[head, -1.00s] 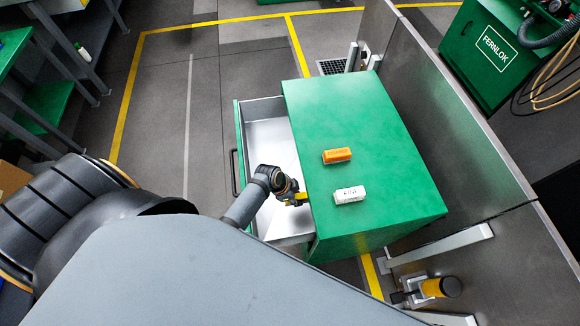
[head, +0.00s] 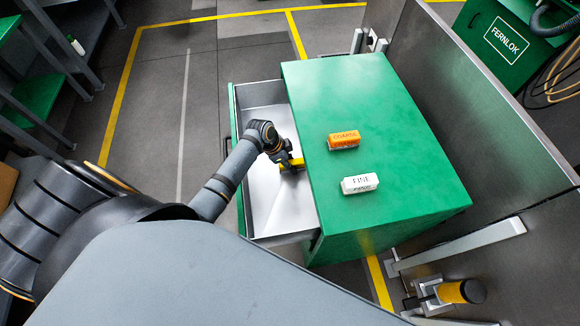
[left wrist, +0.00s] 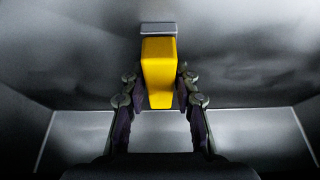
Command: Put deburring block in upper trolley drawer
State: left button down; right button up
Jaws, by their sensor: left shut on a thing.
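The deburring block is yellow with a grey strip at its far end in the left wrist view (left wrist: 159,72). My left gripper (head: 287,160) is shut on it; one finger shows on each side of the block in the left wrist view. The upper trolley drawer (head: 262,97) is pulled out from the left side of the green trolley (head: 375,110), and its bare metal inside shows. The gripper and the block are over or inside the drawer, near the trolley's edge; their height above the drawer floor is hard to tell. My right gripper is not in view.
An orange block marked COARSE (head: 344,140) and a white block marked FINE (head: 360,184) lie on the trolley top. A grey metal partition (head: 465,110) stands right of the trolley. The floor left of the drawer is clear.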

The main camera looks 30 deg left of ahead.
pick_arm(q)
jog(key=c, duration=1)
grip_release()
jog(key=shift+r, duration=0.1)
jog(key=p+v, duration=0.1)
jog(key=v, duration=1.1)
jog(key=shift+r, duration=0.1)
